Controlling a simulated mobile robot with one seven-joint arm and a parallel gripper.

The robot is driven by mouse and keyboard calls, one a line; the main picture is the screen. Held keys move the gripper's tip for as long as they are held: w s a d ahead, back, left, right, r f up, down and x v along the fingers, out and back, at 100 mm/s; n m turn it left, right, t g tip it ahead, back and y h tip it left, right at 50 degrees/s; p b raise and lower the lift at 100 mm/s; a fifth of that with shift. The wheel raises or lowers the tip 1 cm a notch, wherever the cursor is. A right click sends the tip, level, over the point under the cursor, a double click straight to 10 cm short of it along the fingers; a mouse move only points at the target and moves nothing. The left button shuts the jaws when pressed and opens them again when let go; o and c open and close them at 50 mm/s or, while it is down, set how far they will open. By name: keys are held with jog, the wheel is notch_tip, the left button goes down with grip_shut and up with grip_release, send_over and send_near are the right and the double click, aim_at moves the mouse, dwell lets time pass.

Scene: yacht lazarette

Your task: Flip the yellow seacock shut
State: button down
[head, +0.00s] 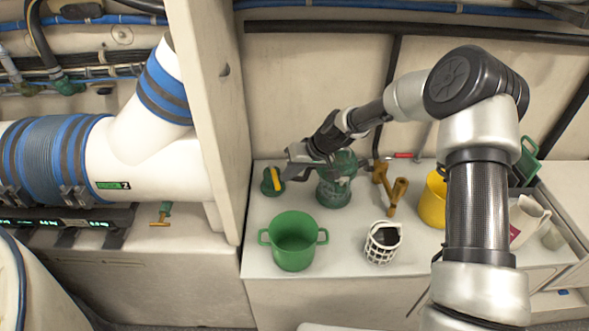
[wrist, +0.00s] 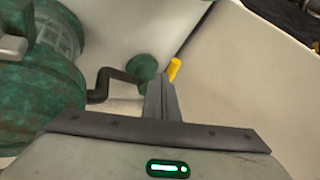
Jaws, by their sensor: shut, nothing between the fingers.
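The yellow seacock has a green body (head: 266,186) and a yellow lever (head: 273,180), at the back left of the white counter. In the wrist view its yellow lever (wrist: 174,69) shows just beyond my fingertips, and a round green part (wrist: 143,66) stands to the left. My gripper (head: 286,174) is shut and empty, close beside the lever on its right in the head view. In the wrist view the closed fingers (wrist: 160,84) hide the lower part of the lever. I cannot tell whether they touch it.
A green strainer (head: 336,188) stands right of the seacock, under my arm. A green two-handled pot (head: 293,246), a white basket (head: 381,250), a brass-coloured fitting (head: 390,192) and a yellow container (head: 431,202) share the counter. A pale wall panel (head: 212,120) rises close on the left.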

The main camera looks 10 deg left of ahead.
jog(key=shift+a+f, duration=0.1)
jog(key=shift+f, duration=0.1)
jog(key=shift+s+a+f+m+t+b, duration=0.1)
jog(key=shift+s+a+m+t+b, duration=0.1)
jog(key=shift+s+a+m+b, duration=0.25)
jog(key=shift+s+a+m+t+b, duration=0.2)
jog(key=shift+a+m+b, duration=0.05)
jog(key=shift+a+b, duration=0.35)
jog(key=shift+a, duration=0.1)
jog(key=shift+r, duration=0.25)
